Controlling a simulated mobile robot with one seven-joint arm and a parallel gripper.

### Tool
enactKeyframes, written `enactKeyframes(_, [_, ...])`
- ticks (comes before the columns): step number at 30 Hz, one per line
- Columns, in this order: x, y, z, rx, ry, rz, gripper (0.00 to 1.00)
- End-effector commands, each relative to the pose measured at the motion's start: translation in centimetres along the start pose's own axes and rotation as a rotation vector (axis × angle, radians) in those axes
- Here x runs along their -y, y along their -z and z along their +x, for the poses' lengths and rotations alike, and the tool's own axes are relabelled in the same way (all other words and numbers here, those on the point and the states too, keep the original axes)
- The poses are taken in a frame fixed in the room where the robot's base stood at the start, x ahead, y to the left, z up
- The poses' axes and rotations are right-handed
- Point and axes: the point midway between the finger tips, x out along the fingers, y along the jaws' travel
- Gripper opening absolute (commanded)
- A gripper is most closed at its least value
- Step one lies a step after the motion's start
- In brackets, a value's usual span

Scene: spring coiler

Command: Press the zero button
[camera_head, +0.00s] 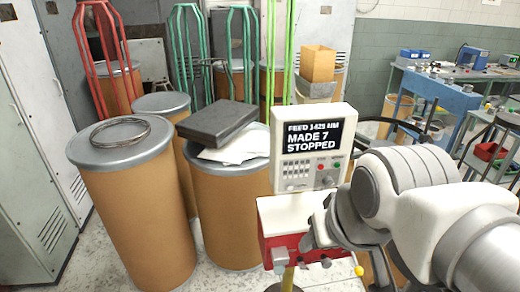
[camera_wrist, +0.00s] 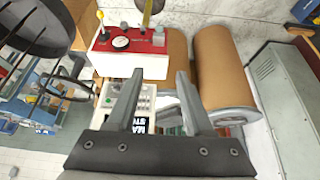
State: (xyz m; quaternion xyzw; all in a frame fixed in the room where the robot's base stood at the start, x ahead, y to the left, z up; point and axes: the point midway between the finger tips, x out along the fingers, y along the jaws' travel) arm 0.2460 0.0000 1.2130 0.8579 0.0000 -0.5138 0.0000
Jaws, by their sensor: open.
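The white control panel (camera_head: 281,140) stands upright in the middle of the head view. Its display (camera_head: 313,137) reads FEED 1425 MM, MADE 7, STOPPED. Below it are rows of small pale keys (camera_head: 297,169), a red button (camera_head: 320,167), a green button (camera_head: 336,165) and knobs. No label is legible, so I cannot tell which is the zero button. My gripper (camera_head: 312,232) is below the panel, in front of the red and white box. In the wrist view my gripper (camera_wrist: 160,73) is open and empty. The panel (camera_wrist: 143,112) shows partly behind its fingers.
The red and white box (camera_wrist: 130,52) carries a gauge and a yellow-tipped lever. Brown drums (camera_head: 140,210) stand left of the panel, one with a wire coil on top. A dark slab (camera_head: 217,122) lies on another drum. A blue workbench (camera_head: 435,90) is at right.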

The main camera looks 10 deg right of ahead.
Motion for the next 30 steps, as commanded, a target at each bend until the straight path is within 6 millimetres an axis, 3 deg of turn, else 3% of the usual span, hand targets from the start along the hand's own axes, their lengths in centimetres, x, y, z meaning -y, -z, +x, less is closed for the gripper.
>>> enactKeyframes(1, [0.0, 0.0, 0.0, 0.0, 0.0, 0.0, 0.41])
enactKeyframes(8, [0.0, 0.0, 0.0, 0.0, 0.0, 0.0, 0.0])
enactKeyframes(30, [0.0, 0.0, 0.0, 0.0, 0.0, 0.0, 0.0])
